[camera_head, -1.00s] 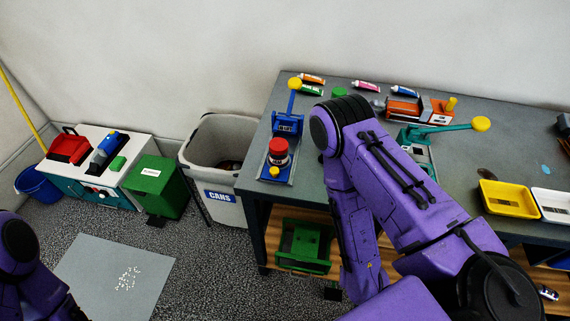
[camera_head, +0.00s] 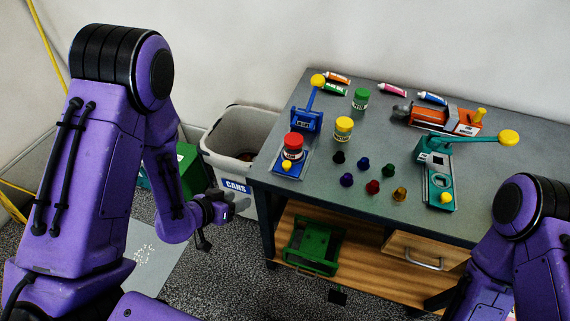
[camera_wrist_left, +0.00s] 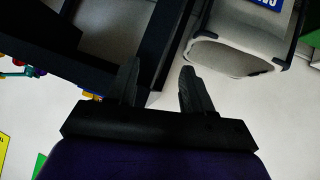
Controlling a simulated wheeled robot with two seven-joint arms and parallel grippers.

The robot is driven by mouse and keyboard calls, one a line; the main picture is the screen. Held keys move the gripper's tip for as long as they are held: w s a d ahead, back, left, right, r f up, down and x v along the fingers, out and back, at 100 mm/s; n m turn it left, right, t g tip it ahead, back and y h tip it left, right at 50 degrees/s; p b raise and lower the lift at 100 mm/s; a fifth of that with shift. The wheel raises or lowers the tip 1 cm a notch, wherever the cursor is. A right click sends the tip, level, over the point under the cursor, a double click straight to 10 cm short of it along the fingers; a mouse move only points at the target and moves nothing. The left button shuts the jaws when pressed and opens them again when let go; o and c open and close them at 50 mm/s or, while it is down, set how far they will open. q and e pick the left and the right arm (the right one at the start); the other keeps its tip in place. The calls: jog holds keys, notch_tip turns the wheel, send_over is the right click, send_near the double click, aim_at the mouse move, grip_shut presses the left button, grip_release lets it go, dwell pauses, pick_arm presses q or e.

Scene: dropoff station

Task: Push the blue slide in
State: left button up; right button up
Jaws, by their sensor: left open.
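The blue press (camera_head: 307,121) stands at the left end of the grey table, its lever with a yellow ball raised. Its blue slide (camera_head: 290,172) sticks out toward the table's front edge, with a yellow knob at the front. A red-topped can (camera_head: 293,146) stands on the slide, in front of the press. My left gripper (camera_head: 232,203) is open and empty, in front of the grey bin, left of and below the tabletop. Its two black fingers are apart in the left wrist view (camera_wrist_left: 160,88). My right gripper is out of view; only part of that arm shows at lower right.
The grey cans bin (camera_head: 222,158) stands left of the table (camera_head: 262,176). Yellow and green cans and several small coloured pieces are right of the press. A teal press (camera_head: 438,165) and an orange device (camera_head: 432,117) stand farther right. A green frame (camera_head: 312,245) sits on the shelf below.

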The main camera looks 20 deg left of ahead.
aim_at(284, 164)
pick_arm(q)
notch_tip(284, 164, up, 13)
jog(key=w+d+m+h, duration=0.2)
jog(key=d+m+h, duration=0.1)
jog(key=m+h, duration=0.4)
jog(key=shift+m+g+y, duration=0.3)
jog(key=shift+m+y, duration=0.2)
jog(key=shift+m, duration=0.1)
jog(key=p+x, duration=0.1)
jog(key=x, duration=0.9)
jog(key=shift+w+f, duration=0.1)
jog(key=shift+w, duration=0.05)
grip_shut()
